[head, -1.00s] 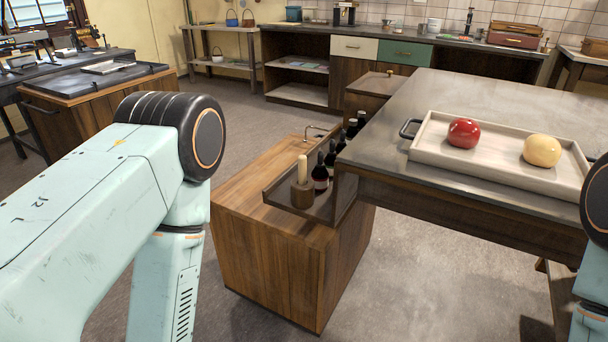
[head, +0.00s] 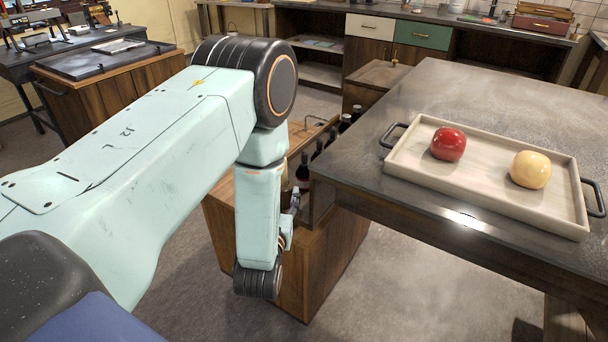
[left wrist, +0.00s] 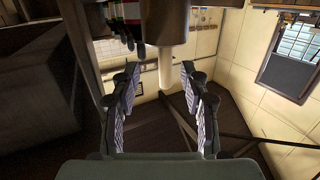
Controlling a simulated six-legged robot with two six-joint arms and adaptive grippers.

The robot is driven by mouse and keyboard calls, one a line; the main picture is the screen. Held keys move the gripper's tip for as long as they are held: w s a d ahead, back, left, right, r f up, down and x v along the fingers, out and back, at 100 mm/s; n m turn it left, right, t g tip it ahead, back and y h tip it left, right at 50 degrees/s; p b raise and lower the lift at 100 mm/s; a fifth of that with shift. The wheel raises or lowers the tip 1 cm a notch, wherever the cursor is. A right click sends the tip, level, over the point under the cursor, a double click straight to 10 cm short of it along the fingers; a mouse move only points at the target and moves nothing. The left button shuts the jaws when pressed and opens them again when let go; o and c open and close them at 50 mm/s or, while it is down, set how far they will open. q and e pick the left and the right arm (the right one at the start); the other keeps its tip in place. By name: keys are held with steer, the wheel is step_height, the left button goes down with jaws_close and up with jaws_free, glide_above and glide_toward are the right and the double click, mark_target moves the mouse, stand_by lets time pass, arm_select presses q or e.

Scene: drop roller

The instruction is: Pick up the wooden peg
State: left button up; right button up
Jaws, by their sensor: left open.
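The pale wooden peg (left wrist: 165,68) shows in the left wrist view, where the picture is upside down. Its end sits in a brown round holder (left wrist: 166,24). My left gripper (left wrist: 160,72) is open, with one finger on each side of the peg's line and gaps to both. I cannot tell how deep the peg is between the fingers. In the head view my left arm hides most of the peg and holder, and the gripper (head: 293,202) shows only in part beside the shelf. My right gripper is not in view.
Dark bottles (head: 318,150) stand close to the peg on the narrow shelf by the table (head: 480,88). A wooden cabinet (head: 338,262) stands below the shelf.

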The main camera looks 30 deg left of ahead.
arm_select(q)
steer(key=shift+t+y, duration=0.3)
steer(key=w+a, duration=0.1)
steer(key=w, duration=0.1)
steer(key=w+a+r, duration=0.1)
steer(key=w, duration=0.1)
steer(key=w+a+r+b, duration=0.1)
steer(key=shift+w+a+r, duration=0.1)
steer(key=shift+w+a, duration=0.15)
steer(key=shift+w, duration=0.55)
jaws_close()
